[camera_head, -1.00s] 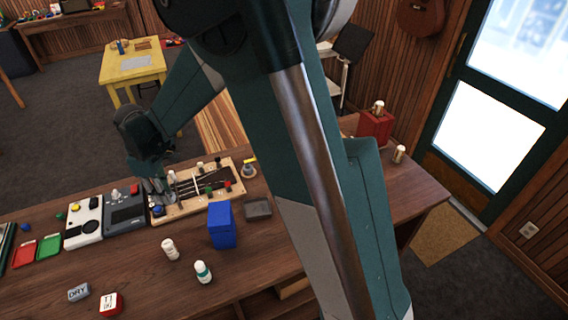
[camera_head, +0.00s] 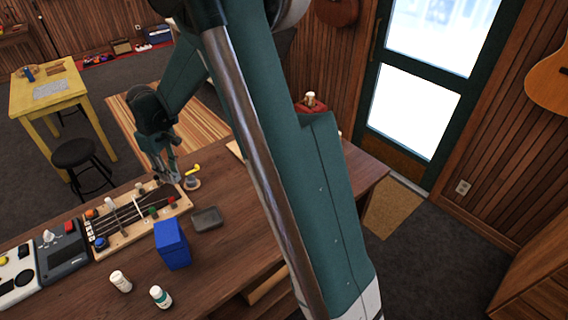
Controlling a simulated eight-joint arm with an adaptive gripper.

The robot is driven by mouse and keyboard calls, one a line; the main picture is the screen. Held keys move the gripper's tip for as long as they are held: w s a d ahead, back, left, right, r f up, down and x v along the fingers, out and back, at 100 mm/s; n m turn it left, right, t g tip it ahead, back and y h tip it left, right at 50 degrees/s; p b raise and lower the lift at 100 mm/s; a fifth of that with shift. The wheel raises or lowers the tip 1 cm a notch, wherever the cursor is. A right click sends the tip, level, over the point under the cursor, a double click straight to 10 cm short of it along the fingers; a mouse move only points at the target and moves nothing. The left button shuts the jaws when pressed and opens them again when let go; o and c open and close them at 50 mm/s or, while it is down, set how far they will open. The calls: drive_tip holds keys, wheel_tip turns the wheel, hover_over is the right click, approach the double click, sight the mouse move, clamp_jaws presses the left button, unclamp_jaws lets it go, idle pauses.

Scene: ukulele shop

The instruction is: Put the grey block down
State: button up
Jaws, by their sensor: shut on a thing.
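My gripper (camera_head: 171,178) hangs over the far right end of a wooden board (camera_head: 128,214) fitted with a dark strip, strings and several coloured knobs. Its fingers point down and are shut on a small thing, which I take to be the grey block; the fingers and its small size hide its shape. I cannot tell whether it touches the board. A shallow dark grey tray (camera_head: 207,219) lies on the wooden table (camera_head: 225,258), right of the board and apart from my gripper.
A blue box (camera_head: 172,244) stands in front of the board, with two white bottles (camera_head: 120,281) (camera_head: 160,296) nearer. A small round stand with a yellow piece (camera_head: 192,178) is just right of my gripper. Grey and white devices (camera_head: 61,249) (camera_head: 17,272) are at left.

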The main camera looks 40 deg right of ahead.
drive_tip(key=s+d+m, duration=0.1)
drive_tip(key=d+m, duration=0.4)
drive_tip(key=d, duration=1.8)
drive_tip(key=shift+m+b, duration=0.4)
hover_over(231, 172)
drive_tip(key=shift+f, duration=3.1)
drive_tip(key=shift+f, duration=1.85)
drive_tip(key=shift+f, duration=0.2)
drive_tip(key=o, duration=0.8)
drive_tip(key=shift+o, duration=0.2)
drive_tip(key=shift+r, duration=0.25)
